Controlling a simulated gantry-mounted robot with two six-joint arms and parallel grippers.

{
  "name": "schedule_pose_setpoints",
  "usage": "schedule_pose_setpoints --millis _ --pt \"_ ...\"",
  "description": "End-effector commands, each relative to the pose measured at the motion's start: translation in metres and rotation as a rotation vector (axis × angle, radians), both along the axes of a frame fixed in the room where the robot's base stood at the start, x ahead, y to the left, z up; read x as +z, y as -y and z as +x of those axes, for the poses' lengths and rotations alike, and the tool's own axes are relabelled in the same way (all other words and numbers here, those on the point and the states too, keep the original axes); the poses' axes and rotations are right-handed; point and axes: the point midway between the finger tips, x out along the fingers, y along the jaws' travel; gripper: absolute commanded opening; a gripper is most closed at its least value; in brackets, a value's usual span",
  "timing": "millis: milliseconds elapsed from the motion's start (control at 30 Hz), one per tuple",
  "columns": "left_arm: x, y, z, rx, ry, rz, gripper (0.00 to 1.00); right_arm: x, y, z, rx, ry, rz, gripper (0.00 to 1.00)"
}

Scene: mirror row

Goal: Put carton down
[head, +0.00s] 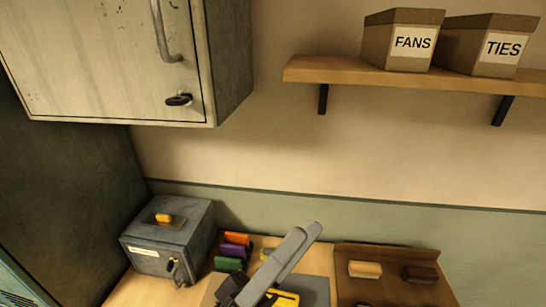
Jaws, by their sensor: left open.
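Two brown cartons stand upright side by side on the wooden wall shelf (335,73) at the upper right of the head view. One is the carton labelled FANS (374,43), the other the carton labelled TIES (466,52). My left gripper (306,233) is low in the middle of the view, over the work surface. Its long grey fingers point up and right. It is open, with nothing seen between the fingers, and is well below the cartons. My right gripper is not in view.
A grey metal box (190,243) stands left, with orange (237,238), purple (232,251) and green (228,264) pieces beside it. A brown tray (385,290) holds tan (365,269) and dark brown (420,273) blocks. A wall cabinet (110,60) hangs upper left.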

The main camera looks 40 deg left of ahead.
Motion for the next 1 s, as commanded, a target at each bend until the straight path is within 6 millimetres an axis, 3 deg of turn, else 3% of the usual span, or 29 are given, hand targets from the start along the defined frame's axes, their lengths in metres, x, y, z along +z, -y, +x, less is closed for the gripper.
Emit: schedule_pose_setpoints --millis 33,100,200,300,400,667,767,900,1000 --pt "0.041 0.012 -0.001 0.144 0.097 0.193 1.00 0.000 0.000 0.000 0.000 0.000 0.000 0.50" --pt "0.085 0.018 0.002 0.397 0.177 0.442 1.00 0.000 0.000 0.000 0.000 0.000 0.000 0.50" --pt "0.134 0.004 0.001 0.733 0.216 0.665 1.00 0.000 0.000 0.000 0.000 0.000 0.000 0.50" --pt "0.165 -0.016 -0.005 0.963 0.197 0.770 1.00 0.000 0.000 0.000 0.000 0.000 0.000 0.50" --pt "0.178 -0.028 -0.008 1.065 0.172 0.809 1.00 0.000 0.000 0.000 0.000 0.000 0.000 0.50" --pt "0.179 -0.030 -0.008 1.080 0.165 0.817 1.00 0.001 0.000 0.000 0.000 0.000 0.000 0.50" --pt "0.194 -0.030 -0.008 1.079 0.166 0.816 1.00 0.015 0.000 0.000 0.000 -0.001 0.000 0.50" --pt "0.233 -0.030 -0.008 1.078 0.165 0.815 1.00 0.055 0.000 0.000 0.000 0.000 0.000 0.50" --pt "0.243 -0.030 -0.008 1.078 0.166 0.815 1.00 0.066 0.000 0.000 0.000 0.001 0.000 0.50"
